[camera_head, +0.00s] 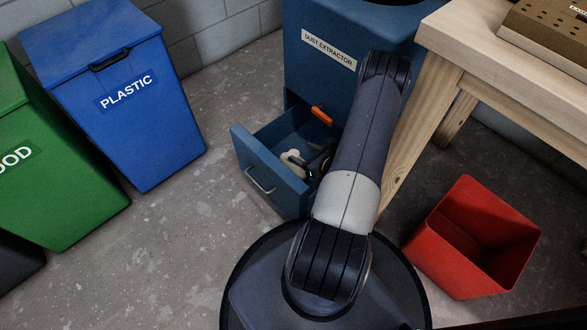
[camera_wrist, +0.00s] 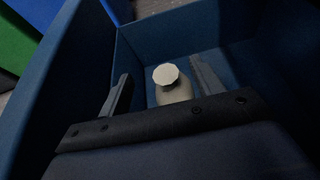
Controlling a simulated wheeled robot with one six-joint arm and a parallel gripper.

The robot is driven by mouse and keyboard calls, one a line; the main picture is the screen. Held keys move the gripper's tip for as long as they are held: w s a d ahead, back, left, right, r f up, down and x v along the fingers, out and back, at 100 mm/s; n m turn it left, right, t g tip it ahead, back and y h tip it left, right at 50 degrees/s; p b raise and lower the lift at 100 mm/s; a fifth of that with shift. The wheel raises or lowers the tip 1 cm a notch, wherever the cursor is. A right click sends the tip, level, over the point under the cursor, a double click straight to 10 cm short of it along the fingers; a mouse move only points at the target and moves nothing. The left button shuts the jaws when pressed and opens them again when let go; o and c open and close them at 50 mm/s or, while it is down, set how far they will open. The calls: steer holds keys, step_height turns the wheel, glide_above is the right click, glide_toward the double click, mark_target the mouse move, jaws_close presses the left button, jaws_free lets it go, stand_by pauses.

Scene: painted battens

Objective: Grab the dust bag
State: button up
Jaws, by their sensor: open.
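The dust bag (camera_wrist: 172,90) is a pale, cream-coloured thing with a round, flat-topped end. It sits inside the open blue drawer (camera_head: 268,178) of the dust extractor (camera_head: 328,65). It also shows in the head view (camera_head: 293,160), partly hidden by my wrist. My gripper (camera_wrist: 163,88) is open, with one finger on each side of the bag; I cannot tell whether either finger touches it. In the head view my gripper (camera_head: 312,172) is down in the drawer, mostly hidden by my arm. The bag's lower part is hidden by my gripper's body in the wrist view.
An orange handle (camera_head: 322,116) sits at the back of the drawer. A blue plastic bin (camera_head: 135,120) and a green bin (camera_head: 50,165) stand left. A red open bin (camera_head: 470,240) and a wooden workbench (camera_head: 440,45) are right. The floor left of the drawer is clear.

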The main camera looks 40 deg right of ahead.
mark_target(291, 153)
step_height(291, 153, down, 4)
steer(key=shift+f+b, duration=0.1)
steer(key=shift+b, duration=0.5)
steer(key=shift+w+f, duration=0.25)
steer(key=shift+w+a+f, duration=0.1)
steer(key=shift+w, duration=0.3)
steer(key=b+x, duration=0.2)
steer(key=x, duration=0.3)
steer(key=shift+w+a+f+b, duration=0.1)
steer(key=shift+w+b, duration=0.2)
steer(key=shift+w, duration=0.3)
steer(key=shift+c, duration=0.2)
jaws_close()
